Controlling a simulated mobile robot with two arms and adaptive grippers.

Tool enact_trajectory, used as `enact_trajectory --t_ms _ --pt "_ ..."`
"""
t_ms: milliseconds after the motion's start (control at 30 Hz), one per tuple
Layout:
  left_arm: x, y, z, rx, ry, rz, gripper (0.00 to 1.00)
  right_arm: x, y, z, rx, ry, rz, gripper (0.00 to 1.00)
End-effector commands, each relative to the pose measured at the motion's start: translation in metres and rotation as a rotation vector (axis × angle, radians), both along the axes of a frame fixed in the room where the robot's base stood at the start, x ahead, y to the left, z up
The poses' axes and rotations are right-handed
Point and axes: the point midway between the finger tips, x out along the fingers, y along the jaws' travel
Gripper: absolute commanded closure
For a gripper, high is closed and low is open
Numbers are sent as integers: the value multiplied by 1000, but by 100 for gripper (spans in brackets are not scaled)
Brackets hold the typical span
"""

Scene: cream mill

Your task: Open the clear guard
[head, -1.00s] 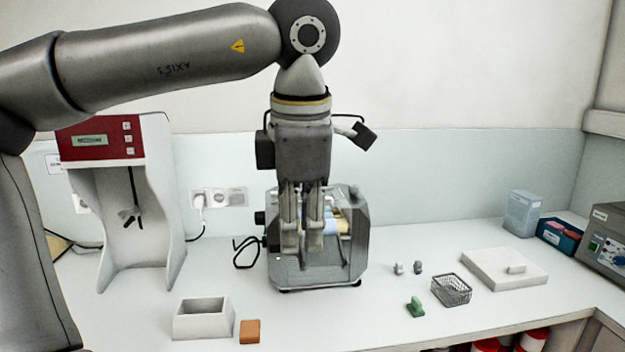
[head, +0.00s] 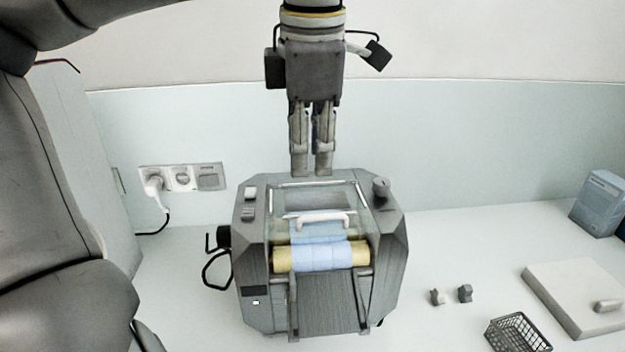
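The grey mill (head: 388,245) stands on the bench in the middle of the head view. Its clear guard (head: 350,198) is a see-through pane with pale edge bars and a white handle (head: 318,218). The pane lies over the upper part of the mill; its exact angle is hard to judge. A blue and yellow roller (head: 320,257) shows clearly below the handle. My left gripper (head: 311,172) points down at the mill's rear top edge, above the handle in the picture and apart from it. Its fingers are slightly parted and nothing shows between them. My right gripper is out of view.
A knob (head: 381,188) sits on the mill's top right. Wall sockets (head: 182,178) are behind left.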

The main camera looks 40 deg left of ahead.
Motion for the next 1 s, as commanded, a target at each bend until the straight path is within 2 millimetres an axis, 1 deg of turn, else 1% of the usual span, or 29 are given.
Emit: enact_trajectory --t_ms 67,167,267,500,600,700,833,1000 --pt "0 0 -1 0 0 -1 70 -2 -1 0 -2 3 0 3" --pt "1 1 -9 -1 1 0 70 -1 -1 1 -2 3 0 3" --pt "2 3 -23 -1 3 -2 70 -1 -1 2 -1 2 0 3" --pt "7 10 -68 -2 3 -1 70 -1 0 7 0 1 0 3" --pt "9 12 -84 -2 2 0 70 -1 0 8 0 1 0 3" --pt "11 14 -95 -2 0 1 70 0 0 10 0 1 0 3" --pt "12 15 -104 -1 -1 2 70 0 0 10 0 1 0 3" --pt "12 16 -106 -1 -2 2 70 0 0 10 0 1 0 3"
